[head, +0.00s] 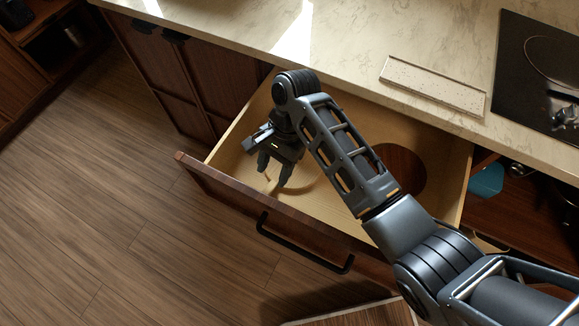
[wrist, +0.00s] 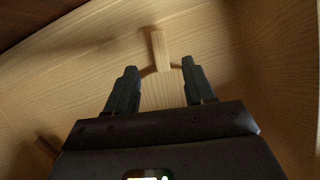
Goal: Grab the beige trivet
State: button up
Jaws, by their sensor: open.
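The beige trivet (head: 267,177) lies in the open drawer, close in colour to the drawer floor. It looks like a pale round board with a short handle; my gripper and arm hide much of it in the head view. In the wrist view its handle (wrist: 160,46) points away from me, between and slightly beyond my fingertips. My gripper (head: 273,174) reaches down into the drawer over the trivet. In the wrist view my gripper (wrist: 158,66) has its two fingers apart, one on each side of the handle, with nothing clamped. I cannot tell the height gap.
The wooden drawer (head: 225,187) is pulled out, with a black bar handle (head: 300,246) on its front. A dark brown round piece (head: 405,170) lies in its right part. The pale counter (head: 350,40) overhangs behind, with a flat tray (head: 433,85) and a black cooktop (head: 530,60).

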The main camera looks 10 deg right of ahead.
aim_at(269, 188)
jog(key=shift+x, duration=3.2)
jog(key=shift+w, duration=0.1)
jog(key=shift+c, duration=0.5)
grip_shut()
